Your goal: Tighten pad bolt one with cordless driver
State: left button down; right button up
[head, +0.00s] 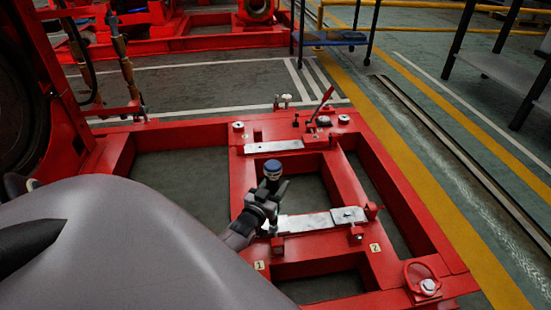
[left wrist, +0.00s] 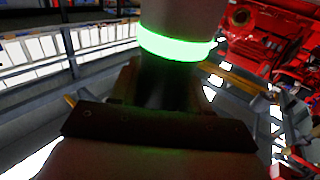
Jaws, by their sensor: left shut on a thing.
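My left gripper (head: 262,206) reaches in from the lower left over the red base frame (head: 216,172). It is shut on a dark upright tool with a blue top, which I take for the cordless driver (head: 272,170). The driver's lower end is hidden by the gripper. Just below the gripper is a red block (head: 278,246) beside a plate marked 1 (head: 259,265); a separate bolt cannot be made out there. A bare metal pad (head: 304,222) lies to the right. The right gripper is in neither view.
A second red block (head: 355,235) stands near the plate marked 2 (head: 375,247). Another metal pad (head: 273,146) and a red lever (head: 322,101) are farther back. A blue cart (head: 335,38) stands behind.

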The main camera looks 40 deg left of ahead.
pick_arm(q)
jog(key=shift+f+b, duration=0.3)
jog(key=shift+r, duration=0.2)
dwell(0.4)
jog(key=shift+f, duration=0.55)
dwell(1.1)
jog(key=shift+r+p, duration=2.55)
jog(key=shift+r, duration=0.2)
